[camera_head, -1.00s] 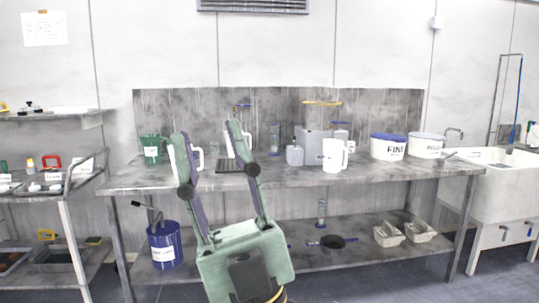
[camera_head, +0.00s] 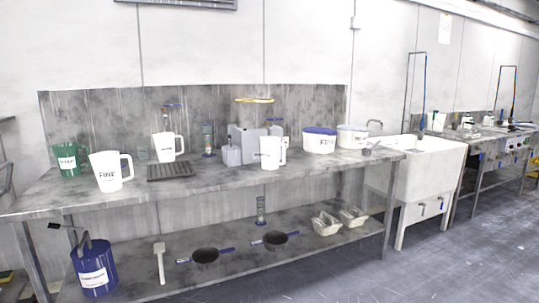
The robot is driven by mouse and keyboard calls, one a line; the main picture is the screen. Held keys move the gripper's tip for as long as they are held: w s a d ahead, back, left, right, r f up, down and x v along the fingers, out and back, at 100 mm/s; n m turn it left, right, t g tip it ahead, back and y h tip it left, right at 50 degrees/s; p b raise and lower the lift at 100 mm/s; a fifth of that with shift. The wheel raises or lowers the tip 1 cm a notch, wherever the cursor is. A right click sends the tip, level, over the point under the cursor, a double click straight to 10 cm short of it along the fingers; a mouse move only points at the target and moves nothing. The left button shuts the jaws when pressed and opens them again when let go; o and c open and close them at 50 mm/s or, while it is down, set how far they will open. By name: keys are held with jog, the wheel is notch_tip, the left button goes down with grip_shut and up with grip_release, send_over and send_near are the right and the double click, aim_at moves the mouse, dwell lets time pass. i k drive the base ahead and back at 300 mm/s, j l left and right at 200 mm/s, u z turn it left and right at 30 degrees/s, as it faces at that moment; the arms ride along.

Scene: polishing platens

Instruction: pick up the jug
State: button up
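Several jugs stand on the metal bench (camera_head: 215,178). A white jug labelled FINE (camera_head: 108,173) stands upright near the bench's front left, its handle to the right. A second white jug (camera_head: 165,148) stands behind it beside a dark ribbed mat. A third white jug (camera_head: 268,154) with a label stands right of centre, in front of grey containers. A green jug (camera_head: 66,160) with a white label stands at the far left. The frames do not show which jug is meant. My gripper is not in view.
The dark mat (camera_head: 170,171), grey containers (camera_head: 246,140) and a blue-lidded white tub (camera_head: 319,141) share the bench top. The lower shelf holds pans (camera_head: 205,256) and scoops (camera_head: 326,224). A sink (camera_head: 428,165) stands right; floor in front is clear.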

aim_at(271, 146)
jog(key=i+u, duration=0.1)
jog(key=i, duration=0.4)
jog(key=i+u, duration=0.1)
jog(key=i, duration=0.4)
jog(key=i+u, duration=0.15)
jog(key=i, duration=0.3)
jog(key=i+l+u, duration=0.1)
jog(key=i, duration=0.4)
jog(key=i+l+u, duration=0.1)
jog(key=i, duration=0.4)
jog(key=i+l+u, duration=0.1)
jog(key=i+l, duration=0.15)
jog(key=i, duration=0.2)
